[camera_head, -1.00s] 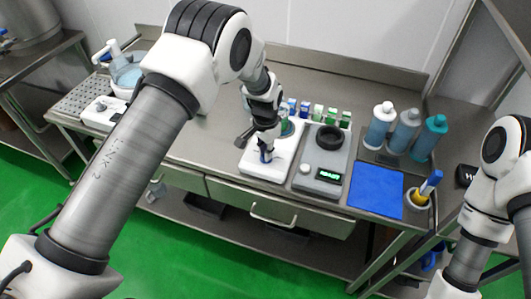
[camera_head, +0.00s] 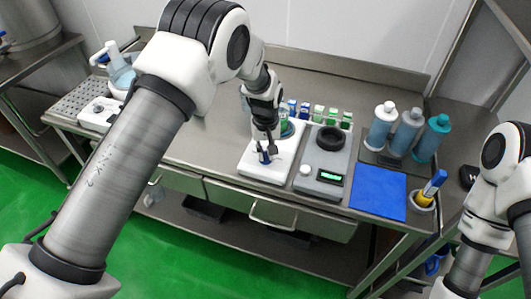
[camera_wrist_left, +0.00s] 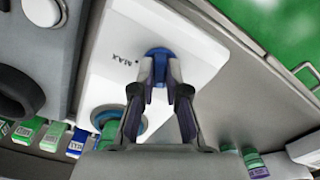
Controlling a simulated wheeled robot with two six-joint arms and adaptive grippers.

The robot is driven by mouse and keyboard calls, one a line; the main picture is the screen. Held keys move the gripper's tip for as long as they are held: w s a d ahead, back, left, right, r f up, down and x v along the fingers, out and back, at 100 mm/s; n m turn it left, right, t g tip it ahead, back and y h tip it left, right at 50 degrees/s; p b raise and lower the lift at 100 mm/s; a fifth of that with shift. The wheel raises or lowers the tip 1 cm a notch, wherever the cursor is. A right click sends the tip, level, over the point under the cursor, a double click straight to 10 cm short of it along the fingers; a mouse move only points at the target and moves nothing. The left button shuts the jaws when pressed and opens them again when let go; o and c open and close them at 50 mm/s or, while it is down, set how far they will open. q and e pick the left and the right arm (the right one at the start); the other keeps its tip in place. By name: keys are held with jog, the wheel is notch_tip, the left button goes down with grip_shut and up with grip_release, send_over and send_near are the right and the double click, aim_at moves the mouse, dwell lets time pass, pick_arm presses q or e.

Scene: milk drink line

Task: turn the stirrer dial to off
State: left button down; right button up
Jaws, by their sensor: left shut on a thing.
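The white stirrer (camera_head: 254,174) stands on the steel bench, and its top also shows in the wrist view (camera_wrist_left: 185,30). Its blue dial (camera_wrist_left: 158,51) is near the front end, with a MAX mark printed beside it. The dial shows small and partly hidden in the head view (camera_head: 264,158). My left gripper (camera_head: 266,150) points down over the dial. In the wrist view its fingertips (camera_wrist_left: 160,75) are shut on the dial's sides. The dial's pointer direction cannot be read. My right arm shows at the right edge, with its gripper out of frame.
A round teal-rimmed vessel (camera_wrist_left: 108,117) is at the stirrer's far end. A grey scale (camera_head: 320,172) with a black ring (camera_head: 330,138) stands to the right. Small colored-label bottles (camera_head: 318,115) line up behind. A blue mat (camera_head: 379,192) and tall bottles (camera_head: 408,132) are farther right.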

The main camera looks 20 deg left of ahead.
aim_at(266, 154)
pick_arm(q)
jog(key=n, duration=0.6)
jog(key=shift+w+r+b, duration=0.1)
jog(key=shift+w+b, duration=0.05)
jog(key=shift+b, duration=0.25)
jog(key=shift+n, duration=0.3)
jog(key=c, duration=1.2)
grip_release()
notch_tip(266, 154, up, 12)
jog(key=shift+f, duration=0.1)
